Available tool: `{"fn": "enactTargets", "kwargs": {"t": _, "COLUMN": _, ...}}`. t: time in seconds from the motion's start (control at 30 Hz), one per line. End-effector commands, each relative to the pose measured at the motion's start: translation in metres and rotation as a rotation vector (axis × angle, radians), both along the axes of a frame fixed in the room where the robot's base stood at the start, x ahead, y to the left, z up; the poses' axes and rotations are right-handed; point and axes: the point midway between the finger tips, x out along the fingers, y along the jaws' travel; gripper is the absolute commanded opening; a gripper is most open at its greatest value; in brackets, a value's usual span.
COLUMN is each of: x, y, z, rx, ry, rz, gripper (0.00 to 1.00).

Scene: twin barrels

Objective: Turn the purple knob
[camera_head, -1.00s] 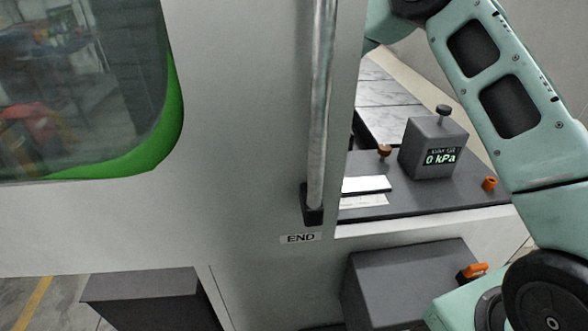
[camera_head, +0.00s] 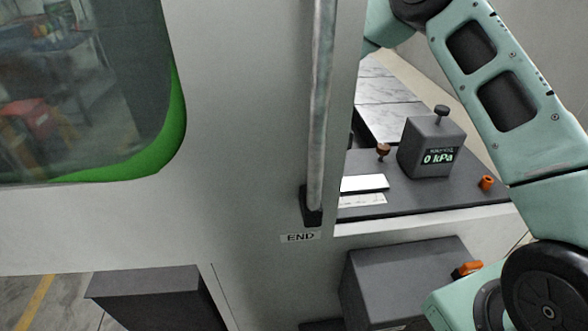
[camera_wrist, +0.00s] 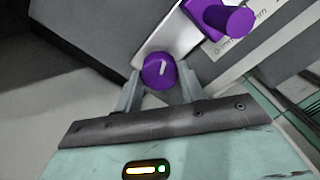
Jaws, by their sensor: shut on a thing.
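The purple knob (camera_wrist: 159,71) is round, with a pale line on its face, and shows in the wrist view at the top middle. My gripper (camera_wrist: 160,82) has its two grey fingers on either side of this knob and is shut on it. The pale line on the knob runs nearly straight up, leaning slightly right. A second purple part (camera_wrist: 225,20), a cylinder on a squarish base, stands to the upper right in the wrist view, apart from my fingers. The head view shows neither the purple knob nor my gripper; the grey cabinet hides them.
The grey cabinet (camera_head: 250,130) with a vertical metal handle (camera_head: 322,110) fills the middle of the head view. At right, a dark bench top (camera_head: 410,195) carries a gauge box (camera_head: 430,146) reading 0 kPa and an orange knob (camera_head: 487,182). A dark box (camera_head: 405,285) sits below.

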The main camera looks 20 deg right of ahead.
Motion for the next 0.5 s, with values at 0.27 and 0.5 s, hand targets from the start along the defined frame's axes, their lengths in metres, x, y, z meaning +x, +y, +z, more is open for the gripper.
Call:
{"fn": "enactTargets", "kwargs": {"t": 0.27, "x": 0.0006, "y": 0.0013, "z": 0.0013, "rx": 0.001, "ry": -0.003, "rz": 0.045, "gripper": 0.16}}
{"fn": "enactTargets", "kwargs": {"t": 0.5, "x": 0.0004, "y": 0.0014, "z": 0.0011, "rx": 0.001, "ry": -0.003, "rz": 0.047, "gripper": 0.16}}
